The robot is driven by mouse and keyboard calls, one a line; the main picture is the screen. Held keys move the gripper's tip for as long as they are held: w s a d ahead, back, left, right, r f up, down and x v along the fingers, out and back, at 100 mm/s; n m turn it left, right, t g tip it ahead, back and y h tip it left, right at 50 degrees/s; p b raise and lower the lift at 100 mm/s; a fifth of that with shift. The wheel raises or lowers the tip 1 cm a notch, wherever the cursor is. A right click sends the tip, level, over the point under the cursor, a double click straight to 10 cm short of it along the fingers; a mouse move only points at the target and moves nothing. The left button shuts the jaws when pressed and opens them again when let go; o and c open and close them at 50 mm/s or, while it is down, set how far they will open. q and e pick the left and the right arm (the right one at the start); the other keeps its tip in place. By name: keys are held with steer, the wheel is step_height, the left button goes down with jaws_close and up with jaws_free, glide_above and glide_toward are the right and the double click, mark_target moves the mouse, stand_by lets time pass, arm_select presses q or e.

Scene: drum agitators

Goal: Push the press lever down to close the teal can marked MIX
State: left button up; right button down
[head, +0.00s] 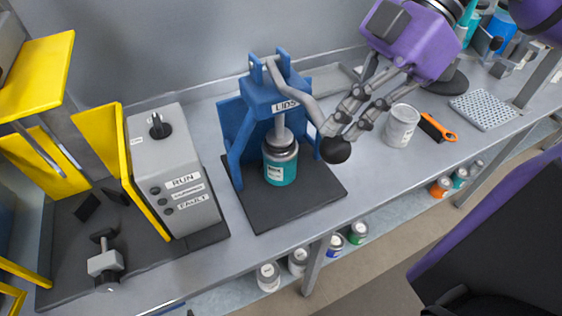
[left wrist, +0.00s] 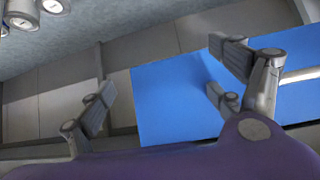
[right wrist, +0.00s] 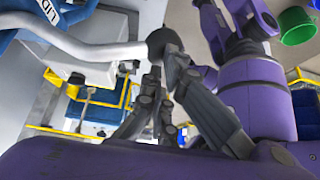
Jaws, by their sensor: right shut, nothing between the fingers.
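The blue press (head: 270,97), marked LIDS, stands on a dark base plate. Its grey bent lever (head: 300,95) slopes down to the right and ends in a black ball knob (head: 335,150), which also shows in the right wrist view (right wrist: 163,42). The teal can (head: 280,166) stands upright under the press ram; its label is too small to read. The ram reaches down to the dark top of the can. My right gripper (head: 338,127) is shut and empty, its fingertips just above or against the knob. My left gripper (left wrist: 165,95) is open and empty, away from the press.
A white-grey can (head: 401,126) stands right of the press, near an orange-handled tool (head: 438,127) and a perforated plate (head: 483,109). A grey control box (head: 172,170) with a yellow panel stands at left. Several cans sit on the lower shelf.

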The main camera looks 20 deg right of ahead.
steer(key=shift+s+r, duration=0.25)
steer(key=shift+r, duration=3.1)
step_height(320, 180, up, 15)
steer(key=w, duration=0.2)
steer(key=shift+b, duration=0.45)
steer(key=shift+w+f, duration=0.1)
steer(key=shift+f, duration=0.05)
